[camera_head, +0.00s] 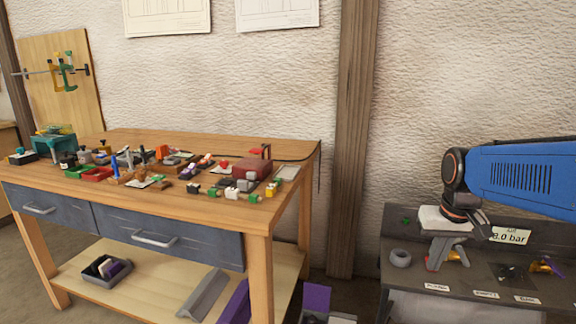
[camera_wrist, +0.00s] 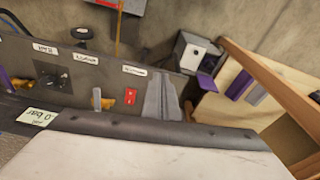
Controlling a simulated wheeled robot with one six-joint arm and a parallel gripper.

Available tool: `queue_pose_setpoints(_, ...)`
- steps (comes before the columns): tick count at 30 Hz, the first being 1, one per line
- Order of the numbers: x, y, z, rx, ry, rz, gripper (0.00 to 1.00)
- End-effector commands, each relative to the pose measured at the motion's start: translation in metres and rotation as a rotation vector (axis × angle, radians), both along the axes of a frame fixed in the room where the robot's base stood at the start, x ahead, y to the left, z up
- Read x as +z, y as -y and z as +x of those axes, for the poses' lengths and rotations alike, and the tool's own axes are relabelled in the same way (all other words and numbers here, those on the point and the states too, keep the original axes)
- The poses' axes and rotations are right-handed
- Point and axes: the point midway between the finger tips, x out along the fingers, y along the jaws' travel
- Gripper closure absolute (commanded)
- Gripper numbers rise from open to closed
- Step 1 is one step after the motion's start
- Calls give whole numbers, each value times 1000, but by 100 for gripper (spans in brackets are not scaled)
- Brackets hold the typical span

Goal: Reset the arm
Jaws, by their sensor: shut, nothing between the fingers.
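My blue arm reaches in from the right in the head view.
A wooden workbench (camera_head: 225,212) at left is crowded with small parts. Another bent grey lath (camera_head: 203,294) lies on its lower shelf. A wooden post (camera_head: 350,140) stands between.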

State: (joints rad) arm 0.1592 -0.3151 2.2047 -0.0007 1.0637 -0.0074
Motion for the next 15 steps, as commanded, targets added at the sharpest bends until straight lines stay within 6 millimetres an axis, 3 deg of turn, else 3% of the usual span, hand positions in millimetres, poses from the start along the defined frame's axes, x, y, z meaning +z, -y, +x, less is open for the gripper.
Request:
queue_pose_setpoints(8,-3,-31,-68,62,89,-11,100)
queue_pose_setpoints(15,-18,-51,-122,112,163,-16,100)
